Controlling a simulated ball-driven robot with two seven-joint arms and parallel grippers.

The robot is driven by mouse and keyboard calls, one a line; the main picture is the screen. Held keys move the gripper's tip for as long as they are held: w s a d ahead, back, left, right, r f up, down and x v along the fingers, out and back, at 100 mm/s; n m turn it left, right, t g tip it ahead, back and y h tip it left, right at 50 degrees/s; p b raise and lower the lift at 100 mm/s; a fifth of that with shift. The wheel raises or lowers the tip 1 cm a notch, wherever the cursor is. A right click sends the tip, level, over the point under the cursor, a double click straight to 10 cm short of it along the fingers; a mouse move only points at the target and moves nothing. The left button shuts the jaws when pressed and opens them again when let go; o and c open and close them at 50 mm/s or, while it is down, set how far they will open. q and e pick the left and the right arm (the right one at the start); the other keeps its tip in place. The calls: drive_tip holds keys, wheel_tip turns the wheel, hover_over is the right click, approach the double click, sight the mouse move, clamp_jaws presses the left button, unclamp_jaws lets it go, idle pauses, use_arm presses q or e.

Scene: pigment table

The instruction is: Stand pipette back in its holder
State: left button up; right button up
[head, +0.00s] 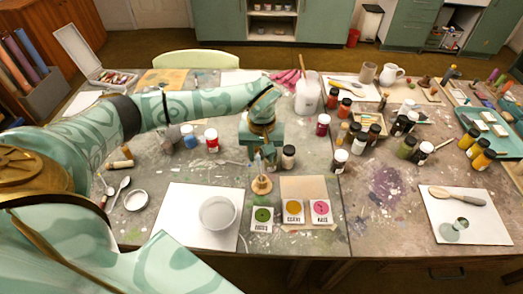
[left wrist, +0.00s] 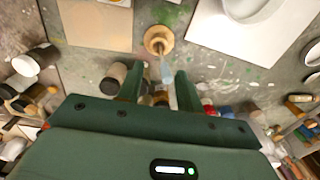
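The pipette (head: 257,163) is thin and pale bluish, standing roughly upright above its round wooden holder (head: 261,185) at the front middle of the table. In the left wrist view the holder (left wrist: 158,40) is a pale wooden disc, and the pipette (left wrist: 166,72) runs from it towards my fingers. My left gripper (head: 262,160) is just above and behind the holder. In the left wrist view its two green fingers (left wrist: 160,88) are apart, with gaps on both sides of the pipette. How deep the pipette's lower end sits in the holder is unclear. My right gripper is not in view.
A white sheet with a round bowl (head: 217,213) lies left of the holder. Pigment cards, green (head: 262,217), yellow (head: 293,211) and pink (head: 320,210), lie in front and right. A dark-capped jar (head: 288,157) stands close to the right of the gripper. Several jars stand further right.

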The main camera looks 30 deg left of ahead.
use_arm(q)
wheel_tip(320, 180, up, 16)
drive_tip(key=p, duration=0.3)
drive_tip(key=shift+r, duration=0.15)
idle(0.8)
